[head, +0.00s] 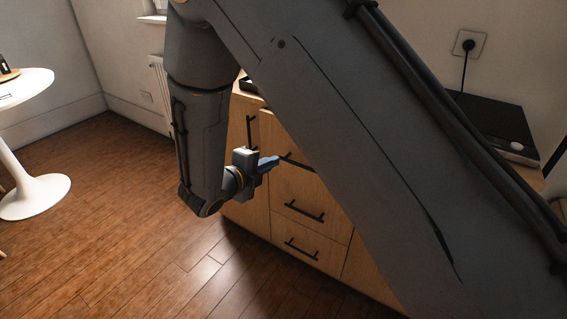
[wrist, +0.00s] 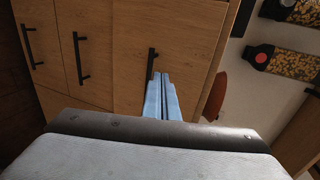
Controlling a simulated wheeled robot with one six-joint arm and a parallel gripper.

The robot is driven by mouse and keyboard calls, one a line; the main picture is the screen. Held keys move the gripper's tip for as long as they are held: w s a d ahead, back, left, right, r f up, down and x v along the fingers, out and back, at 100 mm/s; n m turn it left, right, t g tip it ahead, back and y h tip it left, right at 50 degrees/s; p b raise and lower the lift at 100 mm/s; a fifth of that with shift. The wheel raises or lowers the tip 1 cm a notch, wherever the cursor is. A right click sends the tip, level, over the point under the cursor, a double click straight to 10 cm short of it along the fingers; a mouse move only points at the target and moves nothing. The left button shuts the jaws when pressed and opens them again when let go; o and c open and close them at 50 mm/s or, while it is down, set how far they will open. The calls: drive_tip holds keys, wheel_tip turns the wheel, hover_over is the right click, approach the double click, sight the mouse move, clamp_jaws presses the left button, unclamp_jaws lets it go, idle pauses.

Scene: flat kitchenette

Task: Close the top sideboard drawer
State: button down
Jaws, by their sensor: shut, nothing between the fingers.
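The wooden sideboard (head: 262,182) stands behind my arm in the head view. Its top drawer has a dark bar handle (head: 297,163), and my arm covers much of that drawer. In the wrist view, turned sideways, the top drawer front (wrist: 190,40) is the rightmost panel, with its handle (wrist: 151,65) just ahead of my fingertips. My gripper (head: 274,162) is shut and empty, its blue fingers (wrist: 162,80) pointing at this front, close to the handle. I cannot tell whether they touch it, or how far the drawer stands out.
Two lower drawers show handles (head: 304,212) and (head: 301,249). A door with an upright handle (head: 251,132) is to their left. A white round table (head: 30,85) stands far left; the wooden floor between is clear.

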sight(295, 152)
drive_tip(key=x, duration=0.9)
drive_tip(key=shift+w+d+f, duration=0.15)
drive_tip(key=shift+w+d, duration=0.05)
drive_tip(key=shift+d, duration=0.05)
